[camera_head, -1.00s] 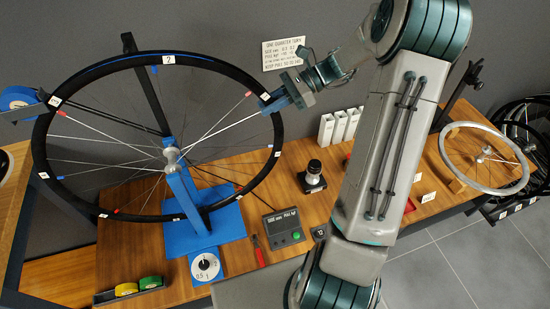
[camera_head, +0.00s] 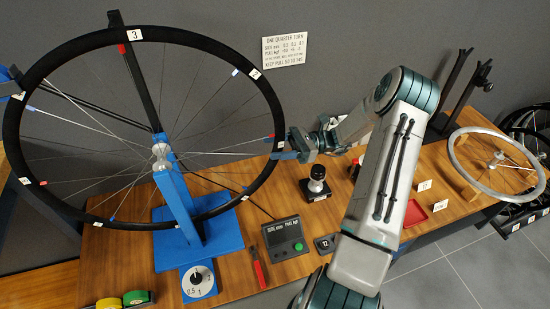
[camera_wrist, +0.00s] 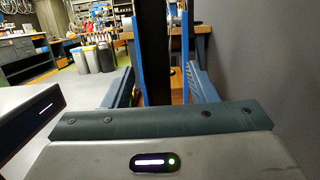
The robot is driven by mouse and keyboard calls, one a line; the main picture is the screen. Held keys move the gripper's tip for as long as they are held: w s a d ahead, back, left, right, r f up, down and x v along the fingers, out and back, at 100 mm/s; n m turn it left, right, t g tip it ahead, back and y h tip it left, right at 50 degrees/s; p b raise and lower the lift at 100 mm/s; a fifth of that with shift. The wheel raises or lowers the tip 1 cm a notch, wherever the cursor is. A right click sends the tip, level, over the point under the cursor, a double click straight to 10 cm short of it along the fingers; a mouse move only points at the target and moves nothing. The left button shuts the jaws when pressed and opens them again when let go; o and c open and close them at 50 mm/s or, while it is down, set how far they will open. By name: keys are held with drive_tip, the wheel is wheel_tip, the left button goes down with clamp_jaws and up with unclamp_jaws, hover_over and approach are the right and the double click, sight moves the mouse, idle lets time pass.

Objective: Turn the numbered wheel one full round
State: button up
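The numbered wheel (camera_head: 25,90) has a black tyre and white number tags. It stands upright in a blue stand (camera_head: 178,200). Tag 3 (camera_head: 135,34) is at the top and tag 2 (camera_head: 255,73) is at the upper right. My gripper (camera_head: 283,146) is at the right side of the rim. In the wrist view the black tyre (camera_wrist: 153,50) stands between the fingers of my gripper (camera_wrist: 163,95). A gap shows between the tyre and the right finger, so the gripper looks open around the rim. The fingertips are partly hidden.
A grey display box (camera_head: 285,238), a red-handled tool (camera_head: 258,268) and a dial (camera_head: 198,281) are on the wooden bench near the stand. A black and silver knob piece (camera_head: 317,182) stands below my gripper. A bare silver rim (camera_head: 463,160) lies at the right.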

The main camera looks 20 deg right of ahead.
drive_tip(key=shift+d, duration=0.1)
drive_tip(key=d+f+b, duration=0.1)
drive_tip(key=d, duration=0.8)
drive_tip(key=shift+d+f, duration=0.35)
drive_tip(key=shift+d, duration=0.05)
